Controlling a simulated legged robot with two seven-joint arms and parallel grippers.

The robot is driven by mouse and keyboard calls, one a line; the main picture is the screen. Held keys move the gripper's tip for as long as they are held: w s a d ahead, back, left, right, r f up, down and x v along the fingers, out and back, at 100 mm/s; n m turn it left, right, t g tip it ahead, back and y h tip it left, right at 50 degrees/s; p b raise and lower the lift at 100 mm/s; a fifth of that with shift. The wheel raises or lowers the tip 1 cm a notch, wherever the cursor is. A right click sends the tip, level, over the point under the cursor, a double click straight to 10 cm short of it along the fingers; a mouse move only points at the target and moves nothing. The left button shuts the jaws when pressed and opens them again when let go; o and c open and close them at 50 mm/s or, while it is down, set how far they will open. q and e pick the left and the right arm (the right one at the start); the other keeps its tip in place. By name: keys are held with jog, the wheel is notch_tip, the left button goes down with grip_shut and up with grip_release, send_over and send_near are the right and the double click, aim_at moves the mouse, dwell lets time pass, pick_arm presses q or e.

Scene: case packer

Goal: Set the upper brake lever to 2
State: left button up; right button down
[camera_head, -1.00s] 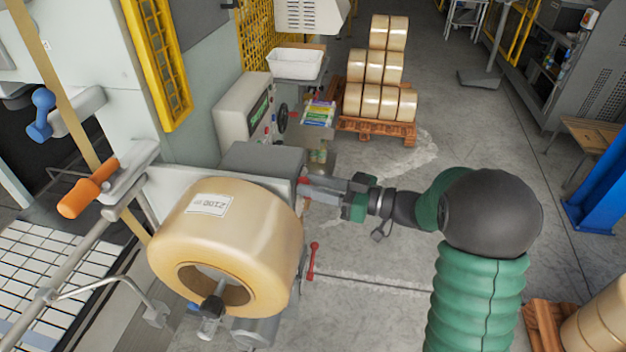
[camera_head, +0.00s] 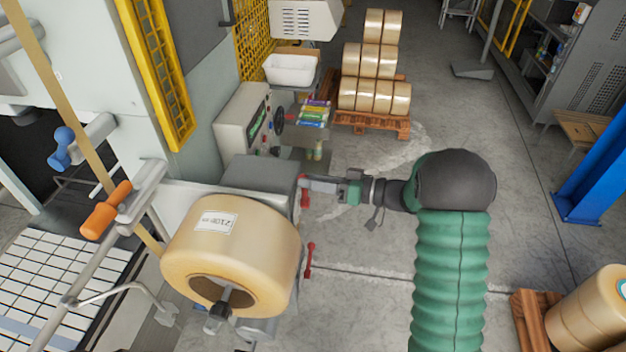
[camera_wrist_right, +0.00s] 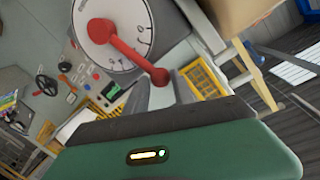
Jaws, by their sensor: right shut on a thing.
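The upper brake lever (camera_head: 304,197) is red and sits on the right side of the machine, beside the big tan tape roll (camera_head: 250,235). My right gripper (camera_head: 308,184) reaches it from the right. In the right wrist view the red lever (camera_wrist_right: 130,52) runs from its hub down to a round knob, which is between the fingers of my right gripper (camera_wrist_right: 163,84); they are shut on it. Behind the lever is a white dial (camera_wrist_right: 128,18) with marks and numerals; I cannot read the setting surely. My left gripper is not in view.
A second red lever (camera_head: 309,261) stands lower on the same side, just below my right gripper. A control box (camera_head: 242,118) with a handwheel is behind. A pallet of rolls (camera_head: 375,122) stands farther back. The floor to the right is mostly free.

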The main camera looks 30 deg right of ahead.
jog(key=shift+f, duration=0.1)
jog(key=c, duration=1.3)
grip_release()
jog(key=shift+o, duration=1)
jog(key=shift+d, duration=0.1)
jog(key=b+v, duration=0.6)
jog(key=v, duration=1.1)
jog(key=shift+b, duration=0.3)
jog(key=shift+w, duration=0.15)
